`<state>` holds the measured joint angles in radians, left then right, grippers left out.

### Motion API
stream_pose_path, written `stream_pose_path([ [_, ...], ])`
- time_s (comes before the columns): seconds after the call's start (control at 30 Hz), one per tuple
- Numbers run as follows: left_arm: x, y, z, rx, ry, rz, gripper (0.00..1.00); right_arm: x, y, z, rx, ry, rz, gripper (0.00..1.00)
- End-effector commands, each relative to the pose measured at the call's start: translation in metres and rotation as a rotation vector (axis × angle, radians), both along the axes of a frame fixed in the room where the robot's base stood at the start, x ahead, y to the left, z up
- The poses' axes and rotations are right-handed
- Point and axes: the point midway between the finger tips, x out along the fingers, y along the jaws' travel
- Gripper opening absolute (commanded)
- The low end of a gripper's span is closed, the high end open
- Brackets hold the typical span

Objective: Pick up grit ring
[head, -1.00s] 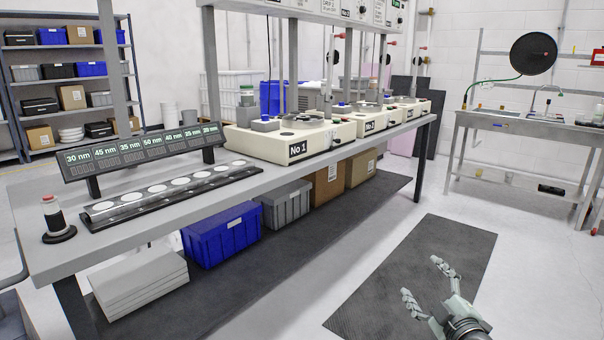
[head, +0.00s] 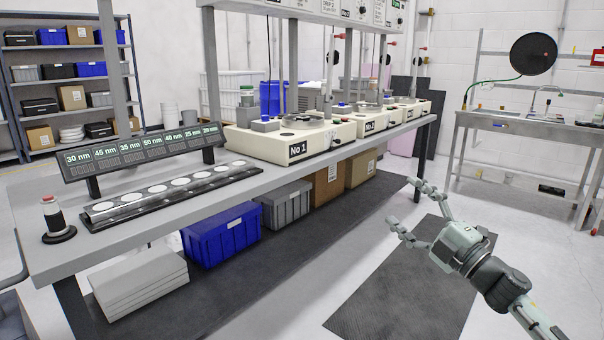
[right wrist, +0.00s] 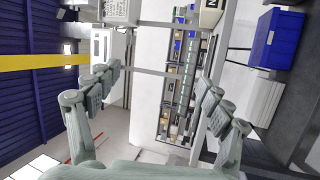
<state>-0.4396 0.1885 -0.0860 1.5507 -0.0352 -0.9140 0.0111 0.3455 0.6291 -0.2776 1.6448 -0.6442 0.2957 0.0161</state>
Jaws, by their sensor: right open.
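I cannot make out for sure which item is the grit ring. The nearest polishing machine, labelled No 1 (head: 290,142), stands on the long bench and carries a round plate with a grey disc or ring-like piece (head: 303,118) on top. My right gripper (head: 402,202) is open and empty, in the air in front of the bench, to the right of and below machine No 1, apart from it. Its two spread fingers also show in the right wrist view (right wrist: 158,78), with nothing between them. My left gripper is not in view.
The grey bench (head: 215,201) holds a strip of white discs (head: 171,187), a display with nm labels (head: 143,150) and a red-topped button post (head: 53,220). Blue (head: 221,235) and grey bins (head: 287,204) stand under it. A sink table (head: 520,128) is at the right. The aisle floor is clear.

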Motion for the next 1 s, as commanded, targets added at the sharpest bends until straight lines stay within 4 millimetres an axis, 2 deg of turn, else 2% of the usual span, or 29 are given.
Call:
stream_pose_path([
  [0.03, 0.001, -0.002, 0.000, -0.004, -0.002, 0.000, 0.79, -0.001, 0.003, 0.010, -0.024, -0.025, 0.018, 0.80],
  [0.13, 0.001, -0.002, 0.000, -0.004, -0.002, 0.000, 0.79, -0.005, 0.010, 0.024, -0.063, -0.063, 0.052, 0.80],
  [0.4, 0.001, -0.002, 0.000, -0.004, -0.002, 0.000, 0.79, -0.011, 0.018, 0.040, -0.122, -0.113, 0.099, 0.80],
  [0.8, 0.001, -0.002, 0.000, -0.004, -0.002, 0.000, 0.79, -0.011, 0.019, 0.040, -0.123, -0.113, 0.100, 0.80],
  [1.0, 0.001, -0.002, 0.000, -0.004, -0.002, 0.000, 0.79, -0.006, 0.012, 0.023, -0.073, -0.067, 0.060, 0.80],
])
